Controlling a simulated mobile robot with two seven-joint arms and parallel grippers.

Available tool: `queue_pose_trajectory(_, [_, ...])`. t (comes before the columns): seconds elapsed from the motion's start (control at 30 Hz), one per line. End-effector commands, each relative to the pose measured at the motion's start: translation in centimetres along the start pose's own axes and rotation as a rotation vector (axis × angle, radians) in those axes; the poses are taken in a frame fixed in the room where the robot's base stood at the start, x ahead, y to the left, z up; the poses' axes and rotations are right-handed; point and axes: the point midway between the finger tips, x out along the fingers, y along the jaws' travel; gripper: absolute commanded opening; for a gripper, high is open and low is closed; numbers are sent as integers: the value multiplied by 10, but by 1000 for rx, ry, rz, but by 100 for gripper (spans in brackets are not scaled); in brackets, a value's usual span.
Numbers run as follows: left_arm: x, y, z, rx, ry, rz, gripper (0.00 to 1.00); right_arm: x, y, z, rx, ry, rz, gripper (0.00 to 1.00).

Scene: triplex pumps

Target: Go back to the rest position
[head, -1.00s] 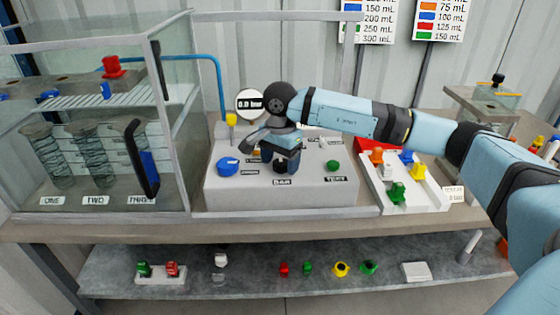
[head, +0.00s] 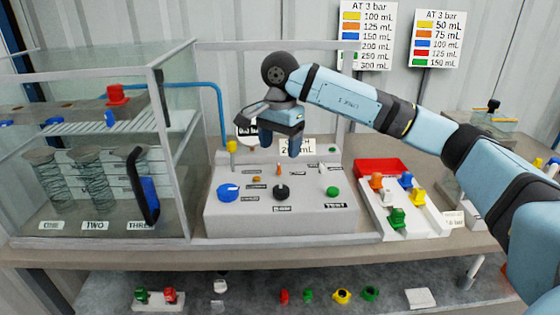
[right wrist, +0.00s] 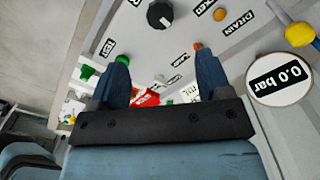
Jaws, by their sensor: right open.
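My right gripper (head: 280,140) is open and empty. It hangs above the back part of the grey control panel (head: 225,209), clear of its knobs. In the right wrist view its two blue fingers (right wrist: 166,85) are spread apart with nothing gripped between them. The panel carries a blue knob (head: 228,193), a black knob (head: 281,193) and a green button (head: 333,191). The gauge reading 0.0 bar (right wrist: 280,82) is partly hidden behind the gripper in the head view. My left gripper is in neither view now.
A glass case (head: 176,150) with a black handle stands at left. A white tray (head: 427,219) with coloured pieces is at right, beside a red tray (head: 378,167). A lower shelf (head: 250,295) holds several small parts. Two volume charts hang on the back wall.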

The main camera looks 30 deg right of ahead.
Motion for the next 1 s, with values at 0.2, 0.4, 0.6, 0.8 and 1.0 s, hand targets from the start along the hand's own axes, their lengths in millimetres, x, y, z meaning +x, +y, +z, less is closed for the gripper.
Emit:
queue_pose_trajectory(0.2, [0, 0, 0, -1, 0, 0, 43, -13, 0, 0, 1, 0, 0, 71])
queue_pose_trajectory(0.4, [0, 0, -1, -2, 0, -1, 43, -13, 0, 0, 1, 0, 0, 71])
queue_pose_trajectory(0.6, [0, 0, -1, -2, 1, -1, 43, -13, 0, 0, 1, 0, 0, 71])
queue_pose_trajectory(0.8, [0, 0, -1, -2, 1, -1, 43, -3, -3, 12, -5, -41, -6, 71])
queue_pose_trajectory(1.0, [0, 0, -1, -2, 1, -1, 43, 58, -14, 104, 7, -394, -28, 71])
